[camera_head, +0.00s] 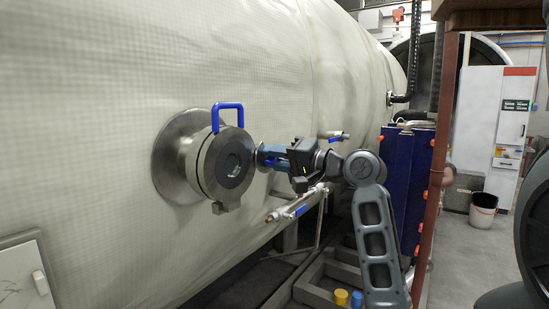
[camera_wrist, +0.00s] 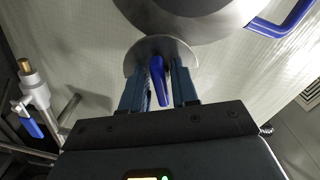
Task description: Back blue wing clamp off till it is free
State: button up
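The blue wing clamp (camera_wrist: 157,80) stands out from a small round steel plate (camera_wrist: 135,62) on the pale tank wall in the wrist view. My gripper (camera_wrist: 158,88) has its two fingers on either side of the wing. The wing is close to the left finger, and a gap shows between it and the right finger. Whether the left finger touches it, I cannot tell. In the head view my gripper (camera_head: 268,154) reaches the wall just right of the round port; the wing cannot be made out there, while the small plate's edge (camera_head: 260,157) shows.
A round steel port (camera_head: 228,163) with a blue handle (camera_head: 228,106) projects close to the left of my gripper. A pipe with a blue valve lever (camera_head: 299,210) runs below it. A blue panel (camera_head: 408,185) and a rust-red post (camera_head: 436,165) stand to the right.

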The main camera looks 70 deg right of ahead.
grip_shut()
